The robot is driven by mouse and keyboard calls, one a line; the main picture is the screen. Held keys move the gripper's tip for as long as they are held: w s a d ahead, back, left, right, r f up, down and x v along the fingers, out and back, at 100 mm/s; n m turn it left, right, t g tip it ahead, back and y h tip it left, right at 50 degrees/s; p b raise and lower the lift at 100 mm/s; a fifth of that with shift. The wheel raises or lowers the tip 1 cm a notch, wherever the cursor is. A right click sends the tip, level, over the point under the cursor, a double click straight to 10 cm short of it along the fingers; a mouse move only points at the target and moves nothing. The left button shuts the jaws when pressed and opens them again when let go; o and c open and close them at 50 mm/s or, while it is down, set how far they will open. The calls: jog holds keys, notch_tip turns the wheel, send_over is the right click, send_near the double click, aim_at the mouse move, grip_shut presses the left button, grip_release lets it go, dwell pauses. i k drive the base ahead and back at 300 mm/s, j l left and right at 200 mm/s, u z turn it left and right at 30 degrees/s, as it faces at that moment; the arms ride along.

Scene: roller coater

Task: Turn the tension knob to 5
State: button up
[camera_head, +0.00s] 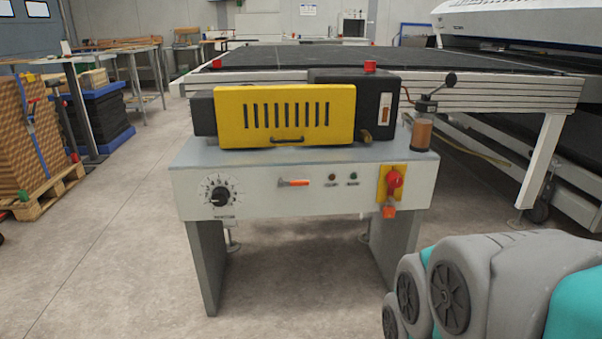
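The tension knob (220,196) is a black knob on a white round dial with marks around its edge. It sits at the left of the roller coater's (330,202) light grey front panel. The dial's numbers are too small to read, so I cannot tell the setting. My grey and teal arm shows at the lower right, well to the right of the knob and apart from the machine. My gripper is not in view.
The panel also bears an orange-handled lever (294,183), two small lights and a red switch on a yellow plate (391,184). A yellow cover (285,116) tops the machine. A strapped pallet stack (25,140) stands at left. The floor (110,265) in front is clear.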

aim_at(220, 196)
jog(key=j+u, duration=0.1)
jog(key=u, duration=0.25)
jog(key=j+u, duration=0.15)
jog(key=u, duration=0.15)
